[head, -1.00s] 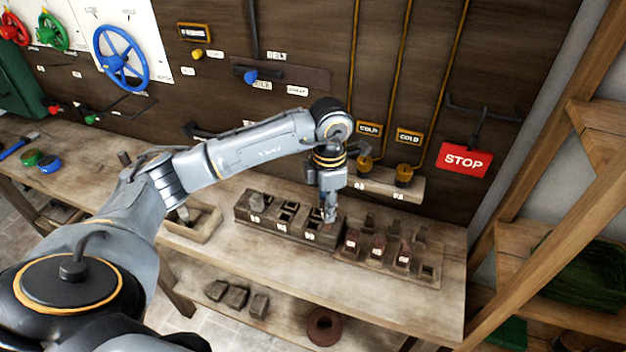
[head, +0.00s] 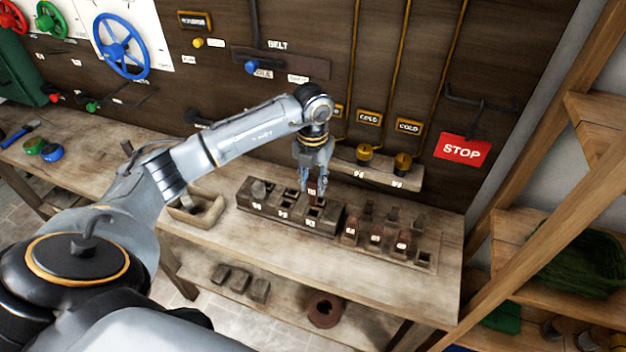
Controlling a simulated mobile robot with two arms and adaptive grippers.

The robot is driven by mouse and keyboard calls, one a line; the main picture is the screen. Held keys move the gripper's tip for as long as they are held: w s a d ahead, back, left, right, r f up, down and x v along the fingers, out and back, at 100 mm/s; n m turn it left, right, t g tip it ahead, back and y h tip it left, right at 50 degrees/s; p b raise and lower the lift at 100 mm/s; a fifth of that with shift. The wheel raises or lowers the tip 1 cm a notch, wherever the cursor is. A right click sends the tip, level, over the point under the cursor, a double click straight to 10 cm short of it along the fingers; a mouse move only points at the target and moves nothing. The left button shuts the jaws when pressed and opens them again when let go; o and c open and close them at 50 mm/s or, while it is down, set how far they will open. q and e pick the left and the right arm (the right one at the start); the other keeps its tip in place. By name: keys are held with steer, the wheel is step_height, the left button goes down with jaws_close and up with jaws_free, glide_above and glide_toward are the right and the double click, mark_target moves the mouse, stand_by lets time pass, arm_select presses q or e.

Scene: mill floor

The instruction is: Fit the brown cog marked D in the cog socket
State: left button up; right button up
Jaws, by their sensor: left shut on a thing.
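My left gripper (head: 316,184) is shut on a small brown piece (head: 313,190), which carries a pale label too small to read. It holds the piece upright just above the right end of a dark wooden socket block (head: 268,212). A square opening (head: 314,212) shows empty just below the piece. The block has several openings with pale labels along its front, and a grey lump (head: 259,189) sits at its left end. I cannot tell which opening is the cog socket. My right gripper is not in view.
A rack (head: 436,262) with several brown pieces stands right of the block. A shallow wooden box (head: 184,222) is to the left. Yellow fittings (head: 364,152) on a ledge and a red STOP sign (head: 462,149) are behind. The bench front (head: 330,265) is clear.

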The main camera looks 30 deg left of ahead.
mark_target(313, 203)
arm_select(q)
steer(key=shift+f+b, duration=0.35)
steer(key=shift+f, duration=0.45)
steer(key=shift+f+b, duration=0.55)
steer(key=shift+f, duration=0.25)
steer(key=shift+f+b, duration=0.9)
steer(key=shift+f, duration=0.4)
steer(key=shift+f+b, duration=0.3)
steer(key=shift+f, duration=0.1)
steer(key=o, duration=1)
